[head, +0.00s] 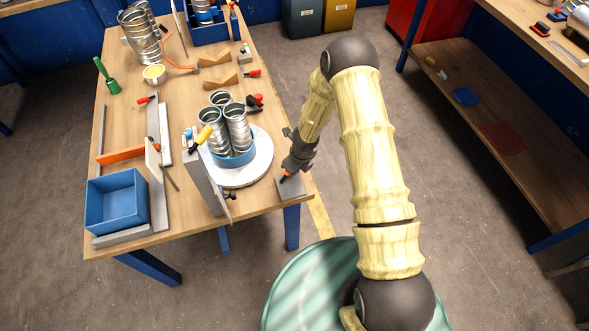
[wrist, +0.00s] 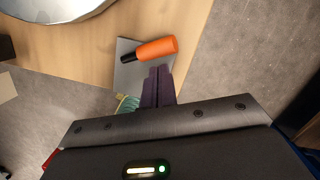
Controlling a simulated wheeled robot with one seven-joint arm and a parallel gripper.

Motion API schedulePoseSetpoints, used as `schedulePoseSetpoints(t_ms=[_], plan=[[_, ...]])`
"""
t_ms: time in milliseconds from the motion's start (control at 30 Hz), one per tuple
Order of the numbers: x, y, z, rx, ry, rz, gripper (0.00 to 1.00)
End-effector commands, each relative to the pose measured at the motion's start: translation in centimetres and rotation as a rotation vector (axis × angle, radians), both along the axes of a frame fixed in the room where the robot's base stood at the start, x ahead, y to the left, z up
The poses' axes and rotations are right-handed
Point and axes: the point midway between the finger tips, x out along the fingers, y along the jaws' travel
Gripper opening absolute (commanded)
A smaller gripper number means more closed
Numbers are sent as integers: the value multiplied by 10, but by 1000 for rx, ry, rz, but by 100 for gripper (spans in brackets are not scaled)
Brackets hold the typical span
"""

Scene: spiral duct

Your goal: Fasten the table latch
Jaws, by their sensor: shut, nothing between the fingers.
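The table latch is a grey plate (head: 292,189) at the table's front right corner, with an orange handle that has a black end. In the wrist view the orange handle (wrist: 157,49) lies slantwise across the grey plate (wrist: 126,75), black end to the left. My gripper (head: 287,174) is low over the plate in the head view and hides part of the handle. In the wrist view my gripper's fingers (wrist: 158,78) are shut together, empty, just below the handle. I cannot tell whether they touch it.
A white turntable (head: 258,166) with several steel duct pieces (head: 236,125) in a blue ring stands left of my gripper. A grey upright panel (head: 203,180) and a blue bin (head: 115,200) are further left. Open floor lies right of the table.

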Motion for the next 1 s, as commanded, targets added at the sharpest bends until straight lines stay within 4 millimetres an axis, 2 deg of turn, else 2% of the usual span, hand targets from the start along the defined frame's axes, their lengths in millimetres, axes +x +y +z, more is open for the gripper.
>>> schedulePoseSetpoints(t_ms=[333, 400, 567, 1000], plan=[[-15, -17, 12, 0, -2, 2, 0], [-16, -17, 26, 0, -1, 4, 0], [-18, -18, 43, 0, 0, 3, 0], [-26, -25, 103, -1, 0, 4, 0]])
